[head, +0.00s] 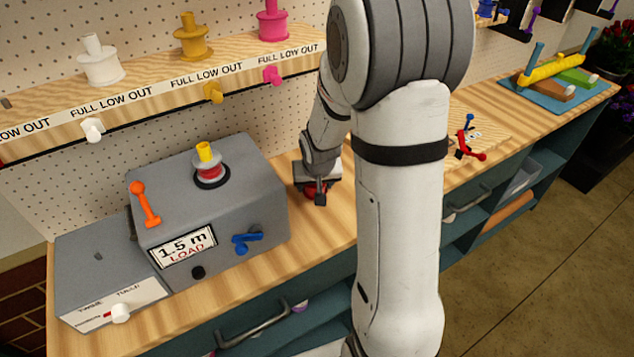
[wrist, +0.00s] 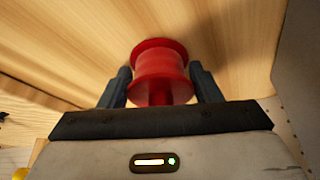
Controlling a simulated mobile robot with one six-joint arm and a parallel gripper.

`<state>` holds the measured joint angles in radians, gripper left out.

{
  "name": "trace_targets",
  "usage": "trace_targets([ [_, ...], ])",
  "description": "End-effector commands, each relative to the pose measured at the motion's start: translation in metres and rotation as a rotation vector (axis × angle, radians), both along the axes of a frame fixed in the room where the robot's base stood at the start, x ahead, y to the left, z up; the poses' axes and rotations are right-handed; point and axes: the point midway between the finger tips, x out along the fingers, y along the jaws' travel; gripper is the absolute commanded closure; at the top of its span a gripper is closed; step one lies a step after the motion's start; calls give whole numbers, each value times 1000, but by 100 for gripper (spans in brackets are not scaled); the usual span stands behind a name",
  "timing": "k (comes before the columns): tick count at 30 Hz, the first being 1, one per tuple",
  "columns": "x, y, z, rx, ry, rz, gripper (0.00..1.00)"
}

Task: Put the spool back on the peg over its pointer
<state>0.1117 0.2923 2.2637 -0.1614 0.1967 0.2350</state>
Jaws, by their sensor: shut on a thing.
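My gripper (head: 318,192) is shut on a red spool (wrist: 160,70), low over the wooden counter to the right of the grey machine. In the wrist view the red spool sits between the two dark fingers. In the head view only a little red shows under the gripper. On the shelf (head: 150,85) stand a white spool (head: 101,62), a yellow spool (head: 192,38) and a pink spool (head: 272,22). A white pointer (head: 93,130), a yellow pointer (head: 214,92) and a pink pointer (head: 273,75) are below them. My arm hides the shelf further right; no empty peg is visible.
The grey machine (head: 265,180) has a yellow and red piece (head: 207,160) on top, an orange lever (head: 145,203) and a blue handle (head: 247,242). A red and blue fixture (head: 468,140) and a blue tray (head: 530,93) are further right. Counter in front of the machine is clear.

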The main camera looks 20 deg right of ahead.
Motion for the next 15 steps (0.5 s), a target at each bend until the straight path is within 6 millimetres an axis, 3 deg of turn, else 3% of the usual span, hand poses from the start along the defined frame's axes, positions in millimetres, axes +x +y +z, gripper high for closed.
trace_targets([
  [7,0,0,-3,0,-1,-1,74],
  [8,0,0,-3,0,0,-1,41],
  [15,0,-1,-2,0,0,-2,22],
])
